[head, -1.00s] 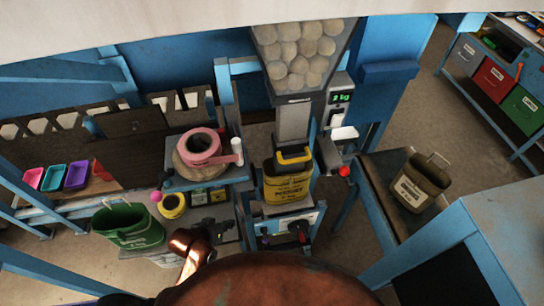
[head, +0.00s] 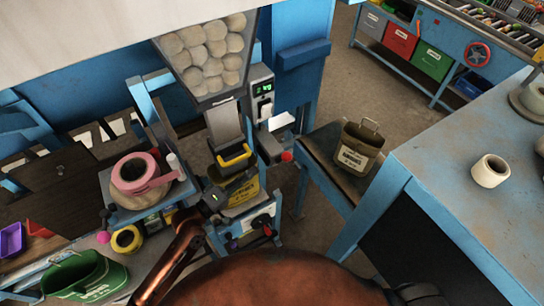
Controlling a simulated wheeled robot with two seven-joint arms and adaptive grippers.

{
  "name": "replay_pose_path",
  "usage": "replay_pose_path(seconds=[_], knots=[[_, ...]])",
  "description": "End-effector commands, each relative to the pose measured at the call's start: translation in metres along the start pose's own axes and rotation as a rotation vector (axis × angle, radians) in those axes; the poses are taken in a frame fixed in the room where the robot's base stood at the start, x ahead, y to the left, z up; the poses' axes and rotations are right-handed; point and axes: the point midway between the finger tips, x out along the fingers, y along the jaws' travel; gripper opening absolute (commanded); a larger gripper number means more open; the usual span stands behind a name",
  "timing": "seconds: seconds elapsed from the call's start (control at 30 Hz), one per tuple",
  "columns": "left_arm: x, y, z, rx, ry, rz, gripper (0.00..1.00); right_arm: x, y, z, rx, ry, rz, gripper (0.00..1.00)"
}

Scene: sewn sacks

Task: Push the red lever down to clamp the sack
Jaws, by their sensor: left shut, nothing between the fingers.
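The red lever's round knob (head: 286,156) sticks out at the right of the filling station, beside the spout. The yellow sack (head: 244,193) hangs upright below the grey spout (head: 224,122), with a yellow bar (head: 235,157) across its top. My left gripper (head: 235,184) is shut and empty. It is in front of the sack's left side and hides part of it; I cannot tell whether it touches. The red knob is up and to the right of it, apart from it. My right gripper is not clearly in view.
A hopper of potatoes (head: 208,55) stands above the spout. A pink tape roll (head: 138,174) sits on a shelf to the left, a green bucket (head: 80,275) below it.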

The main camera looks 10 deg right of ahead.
Motion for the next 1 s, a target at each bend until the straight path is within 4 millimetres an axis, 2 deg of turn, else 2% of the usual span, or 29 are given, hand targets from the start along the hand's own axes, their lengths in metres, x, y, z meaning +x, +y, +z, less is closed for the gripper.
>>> replay_pose_path(seconds=[0.17, 0.6, 0.8, 1.0], knots=[[0.014, 0.002, -0.001, -0.001, 0.000, 0.002, 0.00, -0.005, 0.000, -0.001, 0.000, 0.000, 0.000, 0.28], [0.086, 0.002, -0.001, 0.002, 0.000, 0.000, 0.00, -0.022, 0.003, -0.003, -0.001, 0.002, 0.002, 0.28], [0.099, 0.000, 0.000, 0.003, 0.000, -0.001, 0.00, -0.024, 0.004, -0.003, -0.002, 0.002, 0.003, 0.28], [0.100, 0.000, 0.000, 0.003, 0.000, -0.001, 0.00, -0.024, 0.004, -0.003, -0.002, 0.002, 0.004, 0.28]])
